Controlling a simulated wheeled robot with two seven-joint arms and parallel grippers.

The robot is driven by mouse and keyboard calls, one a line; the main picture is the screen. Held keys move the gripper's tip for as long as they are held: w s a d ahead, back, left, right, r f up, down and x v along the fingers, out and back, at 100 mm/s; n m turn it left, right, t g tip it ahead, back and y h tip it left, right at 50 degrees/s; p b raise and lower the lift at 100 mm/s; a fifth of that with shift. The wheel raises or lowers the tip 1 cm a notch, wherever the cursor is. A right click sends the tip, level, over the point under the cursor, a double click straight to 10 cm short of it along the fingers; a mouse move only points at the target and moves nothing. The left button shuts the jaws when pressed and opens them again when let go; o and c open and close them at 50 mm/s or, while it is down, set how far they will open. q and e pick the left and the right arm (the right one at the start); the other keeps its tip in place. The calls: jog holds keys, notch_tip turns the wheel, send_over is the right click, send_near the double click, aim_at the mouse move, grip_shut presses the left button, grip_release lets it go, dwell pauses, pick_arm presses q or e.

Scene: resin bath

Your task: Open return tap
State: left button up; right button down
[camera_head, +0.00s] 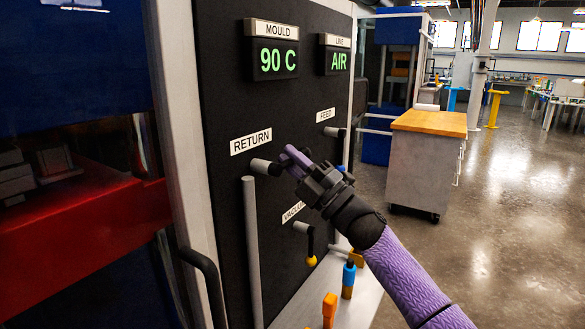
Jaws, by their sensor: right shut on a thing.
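The return tap (262,166) is a grey stub on the black panel, just below the RETURN label (250,141). My right gripper (294,162) reaches in from the lower right and is shut at the tap, just right of the stub. The tap's handle is mostly hidden by the gripper, so its exact angle is hard to tell. My left gripper is not in view.
The feed tap (334,132) is up and right; the vacuum tap (301,227) with a yellow-tipped handle is below. A vertical grey pipe (252,250) stands left of them. Orange (329,308) and blue (348,277) handles stand on a pale ledge. A wood-topped cart (428,124) stands right.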

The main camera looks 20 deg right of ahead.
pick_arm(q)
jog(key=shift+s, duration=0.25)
pick_arm(e)
jog(key=shift+r, duration=0.1)
jog(key=c, duration=0.7)
grip_release()
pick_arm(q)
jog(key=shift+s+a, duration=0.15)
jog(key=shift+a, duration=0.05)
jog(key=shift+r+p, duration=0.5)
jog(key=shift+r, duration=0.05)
pick_arm(e)
jog(key=v, duration=1)
